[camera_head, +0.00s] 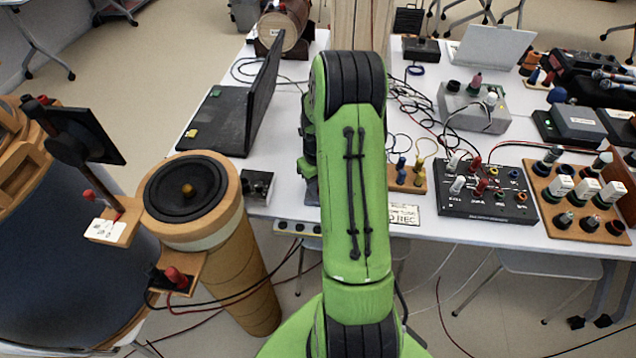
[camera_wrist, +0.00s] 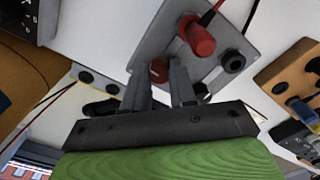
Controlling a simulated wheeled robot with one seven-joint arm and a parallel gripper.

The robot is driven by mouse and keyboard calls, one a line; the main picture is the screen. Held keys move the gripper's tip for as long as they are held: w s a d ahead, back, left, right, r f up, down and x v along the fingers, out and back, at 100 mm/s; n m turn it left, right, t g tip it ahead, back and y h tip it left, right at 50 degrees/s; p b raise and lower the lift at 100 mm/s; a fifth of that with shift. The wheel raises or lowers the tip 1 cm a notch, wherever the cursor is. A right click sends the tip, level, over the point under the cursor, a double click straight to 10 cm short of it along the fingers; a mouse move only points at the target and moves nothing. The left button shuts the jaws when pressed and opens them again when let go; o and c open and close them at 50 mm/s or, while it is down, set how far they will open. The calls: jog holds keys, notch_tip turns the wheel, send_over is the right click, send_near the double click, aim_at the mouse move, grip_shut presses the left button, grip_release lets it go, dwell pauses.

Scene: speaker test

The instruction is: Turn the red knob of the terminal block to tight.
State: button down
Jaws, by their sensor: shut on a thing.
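In the wrist view, the terminal block (camera_wrist: 150,45) is a grey plate seen at a slant. A red knob (camera_wrist: 159,68) on it shows between the two dark fingers of my gripper (camera_wrist: 163,73), which is shut on it. The fingers partly hide this knob, and I cannot tell how far it is turned. A second, taller red post (camera_wrist: 197,38) stands beside it with a red lead at its top. A black post (camera_wrist: 233,62) is to the right. In the head view, my green arm hides the gripper and the block.
In the wrist view, a wooden board (camera_wrist: 285,72) with plugs is close on the right, and a socket strip (camera_wrist: 96,82) is at the left. In the head view, a laptop (camera_head: 218,115) stands left of my arm and a black terminal box (camera_head: 487,200) right. Loose cables cross the table.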

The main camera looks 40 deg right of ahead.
jog(key=c, duration=0.9)
grip_release()
notch_tip(320, 180, up, 16)
jog(key=p, duration=0.4)
jog(key=shift+f, duration=0.1)
